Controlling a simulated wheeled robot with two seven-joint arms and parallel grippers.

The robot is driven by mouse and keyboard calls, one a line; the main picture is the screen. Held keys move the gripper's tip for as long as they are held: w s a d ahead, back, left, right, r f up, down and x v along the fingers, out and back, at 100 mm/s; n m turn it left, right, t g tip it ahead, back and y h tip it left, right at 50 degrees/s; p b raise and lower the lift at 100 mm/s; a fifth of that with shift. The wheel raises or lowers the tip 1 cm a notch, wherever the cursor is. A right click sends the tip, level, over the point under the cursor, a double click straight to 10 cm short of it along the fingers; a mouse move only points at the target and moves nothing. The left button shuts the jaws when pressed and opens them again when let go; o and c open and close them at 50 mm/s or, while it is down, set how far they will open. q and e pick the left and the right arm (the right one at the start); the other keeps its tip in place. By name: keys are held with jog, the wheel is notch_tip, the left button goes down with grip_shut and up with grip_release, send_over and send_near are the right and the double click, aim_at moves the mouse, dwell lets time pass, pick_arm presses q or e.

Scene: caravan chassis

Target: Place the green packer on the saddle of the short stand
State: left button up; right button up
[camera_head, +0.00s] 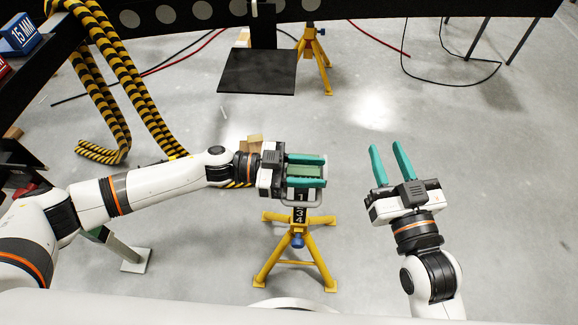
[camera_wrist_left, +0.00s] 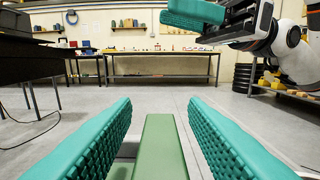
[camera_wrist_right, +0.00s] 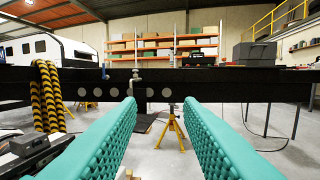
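The green packer (camera_head: 305,171) lies between the teal fingers of my left gripper (camera_head: 306,170), above the short yellow stand (camera_head: 299,245). In the left wrist view the packer (camera_wrist_left: 161,150) is a long green bar, with a gap on each side between it and the fingers, so the gripper is open around it. The stand's pale saddle (camera_head: 302,198) shows just below the packer, over a post with numbers; the packer appears to rest there, but the contact is hidden. My right gripper (camera_head: 391,163) is open and empty to the right, its fingers pointing away.
A dark chassis beam (camera_head: 180,14) crosses the back, with a black plate (camera_head: 257,72) hanging below it. A taller yellow stand (camera_head: 314,60) stands behind. Black-and-yellow hoses (camera_head: 134,85) hang at left. Wooden blocks (camera_head: 252,142) lie behind my left wrist. The floor at right is clear.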

pick_arm(q)
jog(key=a+p, duration=0.2)
jog(key=a, duration=0.9)
jog(key=d+r+n+t, duration=0.2)
jog(key=d+t, duration=0.1)
jog(key=t, duration=0.1)
jog(key=d+r+n+t, duration=0.2)
jog(key=d+r+t, duration=0.1)
jog(key=t, duration=0.1)
jog(key=d+r+n+t, duration=0.2)
jog(key=d+r+t, duration=0.1)
jog(key=t, duration=0.1)
jog(key=shift+s+d+n+y, duration=0.3)
jog(key=shift+s+d+n, duration=0.1)
jog(key=s+a+f+n+t+y, duration=0.1)
jog(key=s+a+f+n+y, duration=0.1)
jog(key=a+n+y, duration=0.2)
jog(key=s+a+f+n+t+y, duration=0.1)
jog(key=a+n+y, duration=0.3)
jog(key=a+y, duration=0.6)
jog(key=shift+s+a+f+n, duration=0.3)
jog(key=shift+s+a+f, duration=0.15)
jog(key=shift+a, duration=0.5)
pick_arm(e)
notch_tip(320, 180, down, 6)
jog(key=s+d+g+h, duration=0.1)
jog(key=g, duration=0.3)
jog(key=shift+s+d+h, duration=0.15)
jog(key=shift+h, duration=0.15)
